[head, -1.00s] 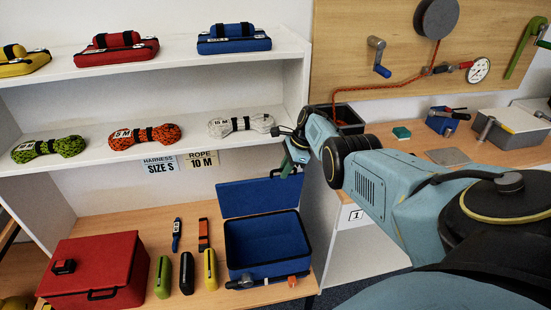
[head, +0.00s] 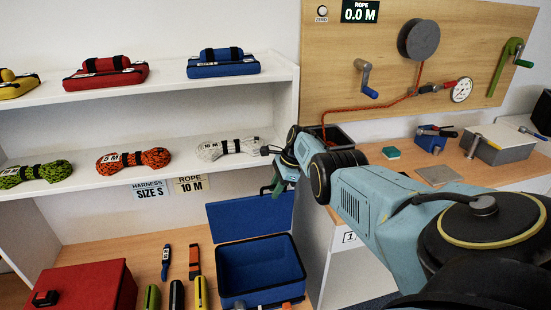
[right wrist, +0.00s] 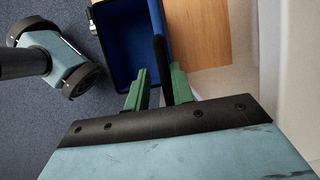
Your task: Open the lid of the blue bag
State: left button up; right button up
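The blue bag (head: 262,268) stands on the low wooden shelf with its lid (head: 250,217) raised upright at its back. The inside of the bag looks empty. My right gripper (head: 279,187) is at the upper right corner of the lid, its green fingers pointing down. In the right wrist view, the gripper (right wrist: 160,88) has its fingers apart, with a dark edge between them; I cannot tell whether they touch it. The blue bag's inside (right wrist: 128,45) shows beyond the fingers. My left gripper is not in view.
A red case (head: 88,290) and several slim tools stand left of the bag. Bags and rope coils (head: 230,148) fill the shelves above. A workbench (head: 455,170) with a reel board (head: 390,60) is at the right.

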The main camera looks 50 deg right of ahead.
jog(key=shift+o, duration=0.4)
jog(key=shift+s+f, duration=0.1)
jog(key=p+v, duration=0.6)
jog(key=v, duration=0.7)
jog(key=shift+r, duration=0.35)
